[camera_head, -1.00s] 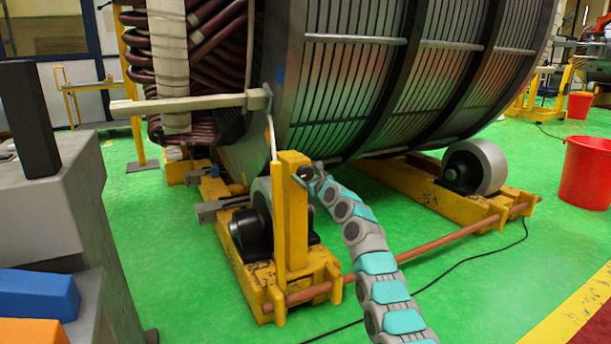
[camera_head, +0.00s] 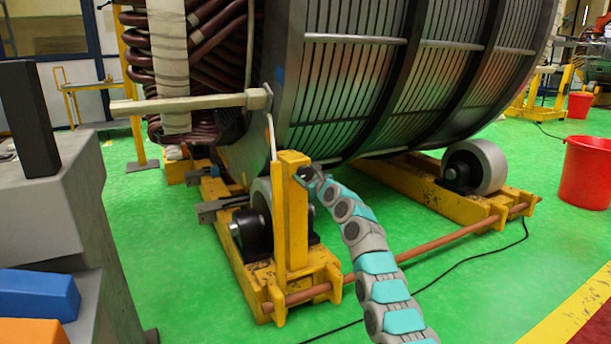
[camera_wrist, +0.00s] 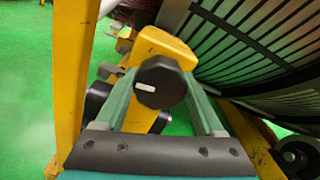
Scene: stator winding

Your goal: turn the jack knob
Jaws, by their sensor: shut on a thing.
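The jack knob (camera_wrist: 160,83) is a black faceted knob with a small white mark, on the yellow jack post (camera_wrist: 158,42). In the wrist view it sits between the two green-grey fingers of my gripper (camera_wrist: 160,92), which are shut on it. In the head view my gripper (camera_head: 308,177) is small at the upper right side of the yellow post (camera_head: 292,215), at the end of my teal and grey arm. The knob is mostly hidden there.
The large stator (camera_head: 400,70) rests on rollers, one grey roller (camera_head: 476,166) at right, on a yellow frame (camera_head: 425,190). A copper-coloured rod (camera_head: 410,254) runs along the frame's front. A black cable (camera_head: 470,258) lies on the green floor. A red bucket (camera_head: 586,172) stands at right.

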